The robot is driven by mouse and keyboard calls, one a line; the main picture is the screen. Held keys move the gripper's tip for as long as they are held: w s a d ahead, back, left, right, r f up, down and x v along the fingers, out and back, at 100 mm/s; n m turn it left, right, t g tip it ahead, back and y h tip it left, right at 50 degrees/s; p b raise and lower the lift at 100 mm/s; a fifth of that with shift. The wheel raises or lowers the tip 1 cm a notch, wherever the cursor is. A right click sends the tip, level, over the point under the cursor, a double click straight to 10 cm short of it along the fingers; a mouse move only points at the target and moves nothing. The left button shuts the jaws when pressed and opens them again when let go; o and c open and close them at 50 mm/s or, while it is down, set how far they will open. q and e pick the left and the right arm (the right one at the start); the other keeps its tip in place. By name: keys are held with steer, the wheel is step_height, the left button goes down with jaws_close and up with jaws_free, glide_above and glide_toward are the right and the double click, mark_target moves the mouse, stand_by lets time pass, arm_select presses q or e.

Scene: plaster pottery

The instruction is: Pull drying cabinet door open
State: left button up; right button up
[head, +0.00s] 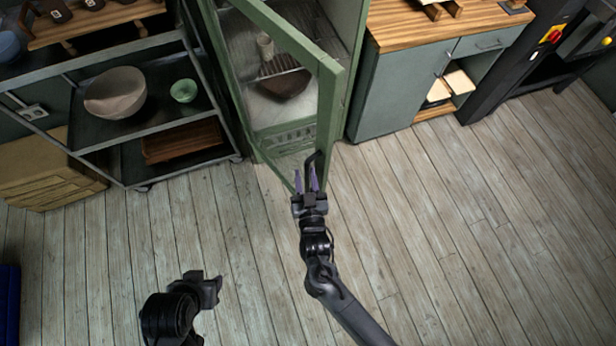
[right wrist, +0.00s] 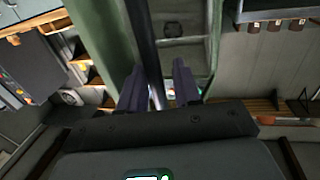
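The green drying cabinet (head: 352,60) stands at the top centre of the head view. Its glass-paned door (head: 328,110) is ajar, its free edge swung out toward me. The dark door handle (head: 319,160) is on that free edge. My right gripper (head: 306,181) is at the handle, its purple fingers apart. In the right wrist view a dark bar, the handle (right wrist: 149,45), runs between the spread fingers of the right gripper (right wrist: 160,85); I see no clear grip on it. My left gripper (head: 207,287) is low at the left, away from the cabinet; its fingers are not clear.
A dark metal shelf rack (head: 190,148) with a beige bowl (head: 115,92) and a green bowl (head: 183,91) stands left of the cabinet. A grey-green workbench (head: 390,95) with a wooden top stands on the right. The plank floor (head: 450,240) in front is clear.

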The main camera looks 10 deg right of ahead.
steer(key=shift+w+a+r, duration=0.1)
steer(key=shift+w+r, duration=0.1)
steer(key=shift+s, duration=0.1)
steer(key=shift+s, duration=0.1)
steer(key=shift+s, duration=0.25)
steer(key=s, duration=1)
steer(key=shift+a, duration=0.3)
